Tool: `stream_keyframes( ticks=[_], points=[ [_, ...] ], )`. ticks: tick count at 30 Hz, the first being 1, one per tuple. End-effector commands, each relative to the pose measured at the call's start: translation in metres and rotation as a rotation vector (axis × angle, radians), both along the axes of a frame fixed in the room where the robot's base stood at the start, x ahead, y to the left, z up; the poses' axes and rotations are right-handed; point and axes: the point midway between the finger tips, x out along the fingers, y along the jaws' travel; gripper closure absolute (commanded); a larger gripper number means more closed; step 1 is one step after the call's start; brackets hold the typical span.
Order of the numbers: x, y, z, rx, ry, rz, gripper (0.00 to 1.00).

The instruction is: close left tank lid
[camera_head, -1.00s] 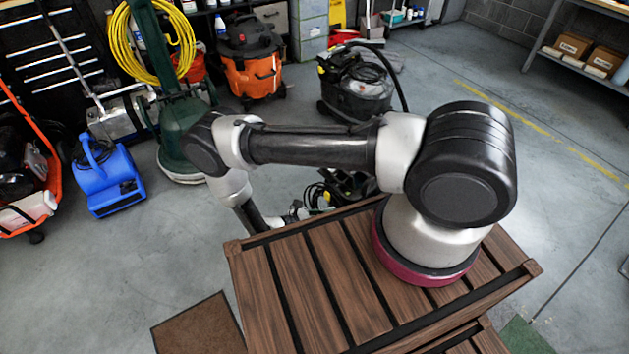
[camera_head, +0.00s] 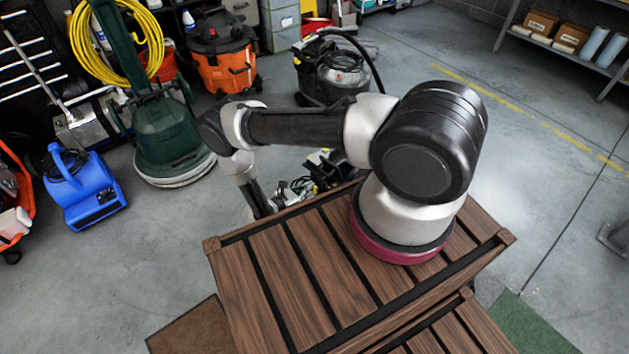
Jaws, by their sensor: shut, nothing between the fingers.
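I cannot make out a left tank lid for certain. A small dark machine with yellow-green parts (camera_head: 322,160) stands on the floor behind my arm. It is partly hidden by the arm and by the slatted wooden top, so no lid on it can be told open or shut. My arm bends at the elbow at left and its forearm runs down behind the far edge of the wooden top. My gripper cannot be picked out there; the end of the arm is hidden or lost among silver and dark parts.
A green floor machine (camera_head: 168,140), a blue blower (camera_head: 88,195), an orange vacuum (camera_head: 222,68) and a black vacuum (camera_head: 335,75) stand around. A brown mat (camera_head: 190,330) and a green mat (camera_head: 530,325) lie nearby.

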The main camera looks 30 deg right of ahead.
Motion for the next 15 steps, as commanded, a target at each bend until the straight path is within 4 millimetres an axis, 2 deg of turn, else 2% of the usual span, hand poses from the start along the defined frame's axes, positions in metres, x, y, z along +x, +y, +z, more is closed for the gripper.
stream_keyframes(
  ticks=[1, 6, 15],
  points=[
    [0.002, -0.01, -0.001, 0.0, 0.0, -0.004, 1.0],
    [0.009, -0.029, 0.013, -0.001, 0.0, -0.002, 1.0],
    [0.011, -0.038, 0.018, 0.0, 0.001, 0.0, 1.0]
  ],
)
